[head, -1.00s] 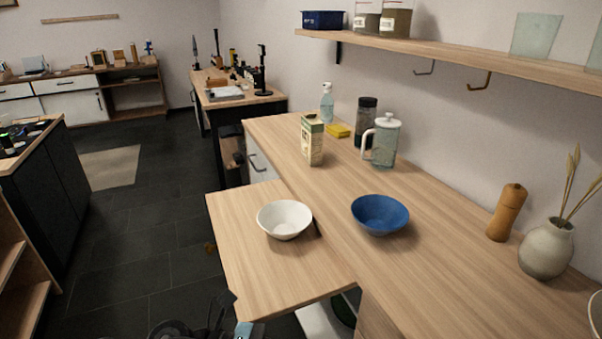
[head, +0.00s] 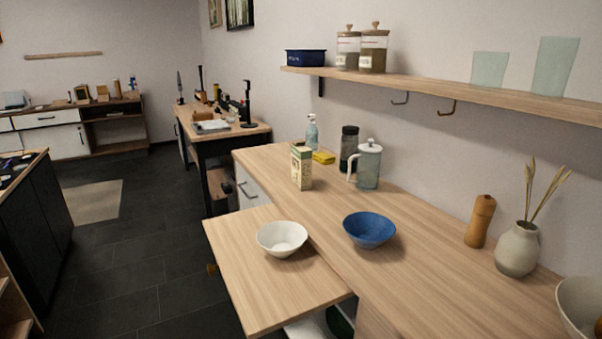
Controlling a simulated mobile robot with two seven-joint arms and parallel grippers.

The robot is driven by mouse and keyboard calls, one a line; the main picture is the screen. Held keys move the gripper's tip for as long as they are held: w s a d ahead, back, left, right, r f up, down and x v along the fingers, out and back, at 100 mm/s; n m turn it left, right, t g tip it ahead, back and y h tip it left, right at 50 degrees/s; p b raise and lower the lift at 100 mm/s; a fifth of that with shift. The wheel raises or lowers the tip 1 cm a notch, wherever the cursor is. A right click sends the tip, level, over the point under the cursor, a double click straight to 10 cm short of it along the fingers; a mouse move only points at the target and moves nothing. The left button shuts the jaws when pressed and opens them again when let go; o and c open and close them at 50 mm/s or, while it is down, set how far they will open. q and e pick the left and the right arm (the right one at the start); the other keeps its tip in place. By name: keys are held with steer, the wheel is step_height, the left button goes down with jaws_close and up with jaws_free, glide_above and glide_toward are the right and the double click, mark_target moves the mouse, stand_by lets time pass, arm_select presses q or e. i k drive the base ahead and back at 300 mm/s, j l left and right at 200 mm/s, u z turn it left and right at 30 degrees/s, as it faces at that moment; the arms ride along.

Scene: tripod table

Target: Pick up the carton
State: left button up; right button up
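The carton (head: 301,167) is a green and cream box that stands upright on the wooden counter (head: 420,246), toward its far end. It is left of a glass press jug with a white lid (head: 367,165), with a gap between them. Nothing touches or holds it. Neither of my grippers shows in the head view now.
A white bowl (head: 282,238) sits on the lower-left board, and a blue bowl (head: 369,229) on the counter, both nearer than the carton. A dark bottle (head: 348,148), a yellow sponge (head: 324,157) and a spray bottle (head: 311,132) stand behind it. A shelf (head: 430,89) overhangs the right.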

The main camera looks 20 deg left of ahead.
mark_target(301, 156)
steer(key=j+z, duration=0.2)
steer(key=z, duration=0.2)
steer(key=j+z, duration=0.2)
steer(key=z, duration=0.15)
steer(key=k+j+z, duration=0.2)
steer(key=j, duration=0.25)
steer(key=j+z, duration=0.2)
steer(key=j, duration=0.3)
steer(key=k+j, duration=0.1)
steer(key=j, duration=0.2)
steer(key=k+j, duration=0.1)
steer(key=j, duration=0.15)
steer(key=k+j, duration=0.1)
steer(key=j, duration=0.2)
